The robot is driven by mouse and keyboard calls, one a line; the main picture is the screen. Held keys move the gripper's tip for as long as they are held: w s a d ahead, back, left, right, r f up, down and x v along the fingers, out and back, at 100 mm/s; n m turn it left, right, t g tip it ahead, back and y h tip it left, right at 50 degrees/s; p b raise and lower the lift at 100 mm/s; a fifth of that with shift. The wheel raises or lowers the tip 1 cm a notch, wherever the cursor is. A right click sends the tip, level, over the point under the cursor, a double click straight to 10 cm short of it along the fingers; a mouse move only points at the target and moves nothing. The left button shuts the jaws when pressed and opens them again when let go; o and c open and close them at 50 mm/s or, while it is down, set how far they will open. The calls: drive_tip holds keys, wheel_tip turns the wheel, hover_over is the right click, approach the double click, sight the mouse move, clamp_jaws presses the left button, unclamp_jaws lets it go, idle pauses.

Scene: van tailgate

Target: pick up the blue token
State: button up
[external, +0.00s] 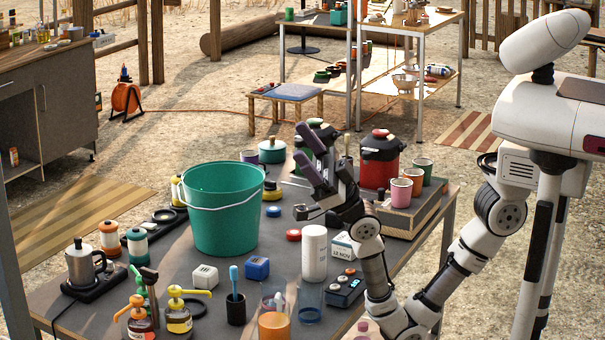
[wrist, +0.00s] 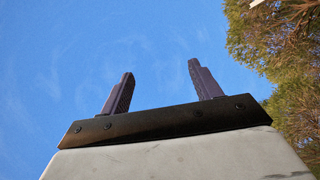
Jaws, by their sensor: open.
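A small round blue disc (external: 273,211), which looks like the blue token, lies flat on the table just right of the green bucket (external: 222,215). My gripper (external: 304,143) is raised above the table, to the right of the disc and higher, with its fingers pointing up and to the left. Its two dark fingers stand apart with nothing between them. In the wrist view my gripper (wrist: 161,69) shows open against sky, and the disc is out of that view.
A red disc (external: 293,235) and a white cylinder (external: 314,253) stand near the blue disc.

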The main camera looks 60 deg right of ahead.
drive_tip(key=w+d+r+m+t+h+p, duration=0.3)
drive_tip(key=w+d+r+m+t+h, duration=0.15)
drive_tip(key=w+h, duration=0.2)
drive_tip(key=m+g+h+p, duration=0.7)
drive_tip(key=m+g+h, duration=1)
drive_tip(key=m+h, duration=0.1)
hover_over(274, 209)
drive_tip(key=s+a, duration=0.1)
drive_tip(key=s, duration=0.2)
drive_tip(key=shift+n, duration=0.25)
drive_tip(key=f, duration=3.8)
drive_tip(key=shift+w+a+f, duration=0.1)
drive_tip(key=shift+a, duration=0.1)
drive_tip(key=shift+w+d+f, duration=0.1)
drive_tip(key=shift+w+f, duration=0.2)
drive_tip(key=shift+f, duration=0.25)
drive_tip(key=b+x, duration=0.2)
drive_tip(key=b, duration=0.1)
drive_tip(key=b+x, duration=0.2)
drive_tip(key=x, duration=0.1)
drive_tip(key=shift+s+d+b, duration=0.1)
drive_tip(key=shift+d+b, duration=0.1)
drive_tip(key=shift+b, duration=0.2)
drive_tip(key=shift+r, duration=0.15)
drive_tip(key=shift+c, duration=0.3)
